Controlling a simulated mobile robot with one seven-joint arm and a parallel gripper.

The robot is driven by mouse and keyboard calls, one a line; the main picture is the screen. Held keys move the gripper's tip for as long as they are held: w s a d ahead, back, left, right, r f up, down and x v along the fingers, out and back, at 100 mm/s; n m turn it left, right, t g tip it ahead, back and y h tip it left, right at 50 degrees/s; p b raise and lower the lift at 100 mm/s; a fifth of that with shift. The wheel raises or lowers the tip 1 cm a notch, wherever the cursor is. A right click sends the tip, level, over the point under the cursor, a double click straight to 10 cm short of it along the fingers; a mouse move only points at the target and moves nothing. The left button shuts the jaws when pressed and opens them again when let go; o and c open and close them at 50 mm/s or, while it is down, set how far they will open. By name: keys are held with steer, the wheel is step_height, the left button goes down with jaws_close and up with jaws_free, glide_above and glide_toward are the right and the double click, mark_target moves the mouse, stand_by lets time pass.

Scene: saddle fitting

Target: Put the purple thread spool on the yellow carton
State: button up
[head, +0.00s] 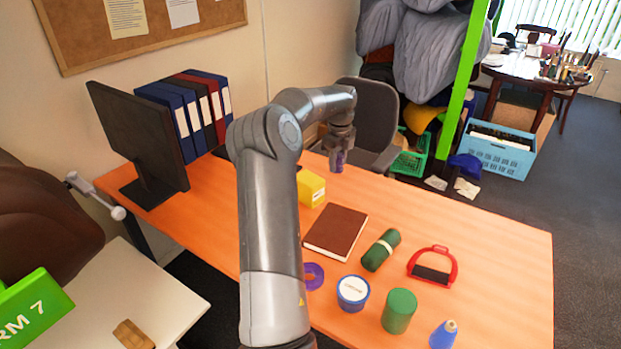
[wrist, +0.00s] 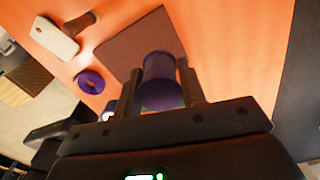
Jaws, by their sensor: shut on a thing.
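The purple thread spool (head: 337,163) is in my gripper (head: 338,152), held above the orange table in the head view. In the wrist view, the spool (wrist: 159,77) sits between the two fingers of my gripper (wrist: 161,88), which is shut on it. The yellow carton (head: 312,188) stands on the table in the head view, to the left of the held spool and lower in the picture. The spool is apart from the carton. I cannot make out the carton in the wrist view.
A brown notebook (head: 336,232) lies in front of the carton. Nearer are a purple ring (head: 314,276), a blue tub (head: 353,293), a dark green roll (head: 381,250), a green cylinder (head: 399,311), a red stirrup (head: 433,266) and a blue bottle (head: 443,335). The table's right part is clear.

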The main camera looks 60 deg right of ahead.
glide_above(311, 185)
steer(key=f, duration=0.5)
steer(key=shift+s+f, duration=0.2)
steer(key=shift+f, duration=0.05)
steer(key=shift+w+f, duration=0.1)
steer(key=shift+f, duration=1.95)
steer(key=o, duration=1)
steer(key=shift+f, duration=0.15)
